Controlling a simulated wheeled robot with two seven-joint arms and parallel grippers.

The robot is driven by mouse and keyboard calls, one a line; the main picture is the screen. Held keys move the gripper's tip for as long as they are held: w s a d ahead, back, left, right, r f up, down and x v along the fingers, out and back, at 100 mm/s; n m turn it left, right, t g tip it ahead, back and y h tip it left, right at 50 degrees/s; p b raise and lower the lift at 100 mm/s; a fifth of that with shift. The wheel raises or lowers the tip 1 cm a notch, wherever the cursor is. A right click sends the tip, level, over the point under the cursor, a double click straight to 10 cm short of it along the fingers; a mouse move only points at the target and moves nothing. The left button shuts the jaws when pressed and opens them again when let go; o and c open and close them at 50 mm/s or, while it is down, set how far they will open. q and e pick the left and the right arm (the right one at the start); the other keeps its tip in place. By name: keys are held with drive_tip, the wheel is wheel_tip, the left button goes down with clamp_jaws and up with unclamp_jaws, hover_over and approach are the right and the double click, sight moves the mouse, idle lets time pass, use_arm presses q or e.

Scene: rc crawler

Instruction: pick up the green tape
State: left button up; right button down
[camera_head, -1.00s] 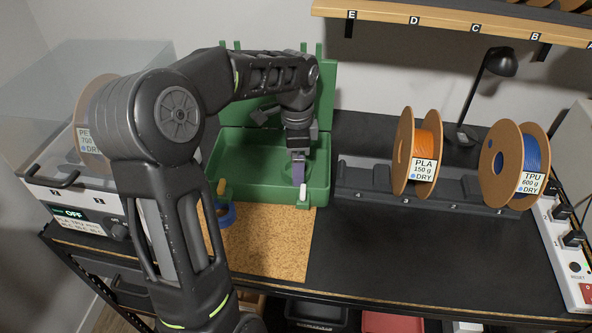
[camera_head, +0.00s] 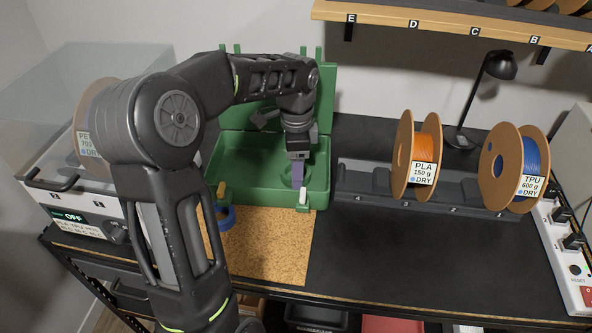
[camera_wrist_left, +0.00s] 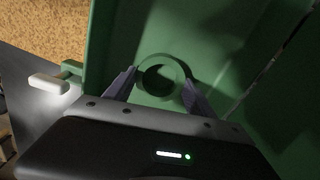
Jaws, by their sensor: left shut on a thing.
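The green tape (camera_wrist_left: 161,77) is a ring lying inside the open green case (camera_head: 246,191), near its right front corner. In the left wrist view it sits between the two fingers of my left gripper (camera_wrist_left: 160,84), one finger on each side. In the head view my left gripper (camera_head: 298,177) reaches down into the case, and part of the tape (camera_head: 286,174) shows beside the fingers. My left gripper is shut on the green tape. My right gripper is not in view.
A blue tape roll (camera_head: 227,218) lies on the cork mat (camera_head: 270,250) in front of the case. An orange spool (camera_head: 427,148) and a blue spool (camera_head: 535,155) stand on a rack at right. A black lamp (camera_head: 497,65) stands behind. The dark bench at right front is clear.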

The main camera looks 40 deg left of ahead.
use_arm(q)
drive_tip(key=shift+r, duration=0.6)
wheel_tip(320, 180, up, 9)
drive_tip(key=shift+p, duration=0.45)
